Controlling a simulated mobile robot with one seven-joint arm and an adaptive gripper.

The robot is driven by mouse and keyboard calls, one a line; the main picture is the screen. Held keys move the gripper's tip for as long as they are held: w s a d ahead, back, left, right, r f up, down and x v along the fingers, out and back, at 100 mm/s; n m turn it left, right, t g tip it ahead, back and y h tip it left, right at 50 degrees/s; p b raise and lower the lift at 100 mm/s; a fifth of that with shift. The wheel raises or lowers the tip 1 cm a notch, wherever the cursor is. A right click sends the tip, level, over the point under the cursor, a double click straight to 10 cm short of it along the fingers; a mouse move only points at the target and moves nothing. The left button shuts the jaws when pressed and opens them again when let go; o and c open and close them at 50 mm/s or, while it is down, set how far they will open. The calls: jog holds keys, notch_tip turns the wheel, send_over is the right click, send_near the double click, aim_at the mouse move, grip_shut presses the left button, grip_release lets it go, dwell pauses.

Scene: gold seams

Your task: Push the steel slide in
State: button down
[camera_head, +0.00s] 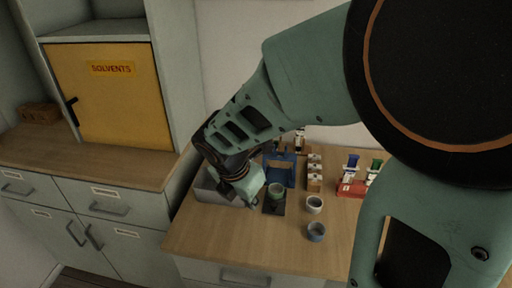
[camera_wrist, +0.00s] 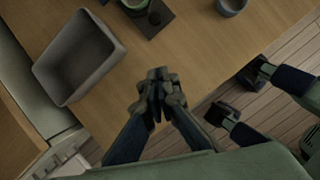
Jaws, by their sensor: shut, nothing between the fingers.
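I cannot make out with certainty which thing is the steel slide. The closest matches in sight are metal-handled drawers: one in the left cabinet (camera_head: 112,207) and one below the front of the wooden worktop, with its handle (camera_head: 246,278) near the bottom edge of the head view. Both look shut, as far as they show. My gripper (camera_wrist: 157,76) is shut and empty, with its fingertips together over the worktop near its edge. In the head view my gripper (camera_head: 252,203) is beside the grey bin, and my arm hides part of the worktop.
An open grey bin (camera_wrist: 62,87) stands left of my gripper. A green cup (camera_head: 276,188) sits on a dark square pad; white (camera_head: 314,204) and blue (camera_head: 316,232) cups stand to its right. A blue holder (camera_head: 291,170) and red rack (camera_head: 351,189) are behind. The front worktop is clear.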

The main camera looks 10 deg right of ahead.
jog(key=b, duration=0.4)
send_near(271, 214)
jog(key=shift+n, duration=0.4)
jog(key=f, duration=0.1)
jog(key=s+a+f, duration=0.1)
jog(key=f, duration=0.1)
jog(key=s+f, duration=0.1)
jog(key=shift+a+f, duration=0.15)
jog(key=shift+a, duration=0.2)
jog(key=w+d, duration=0.2)
jog(key=shift+w+p, duration=0.3)
jog(key=shift+p, duration=0.1)
jog(key=shift+w+d, duration=0.35)
jog(key=w+d+p, duration=0.1)
jog(key=w+p, duration=0.1)
jog(key=w, duration=0.1)
jog(key=w+d+p, duration=0.1)
jog(key=w, duration=0.3)
jog(key=w+d+p, duration=0.1)
jog(key=w+p, duration=0.1)
jog(key=w, duration=0.1)
jog(key=shift+w+d+p, duration=0.3)
jog(key=shift+w+p, duration=0.05)
jog(key=shift+w, duration=0.05)
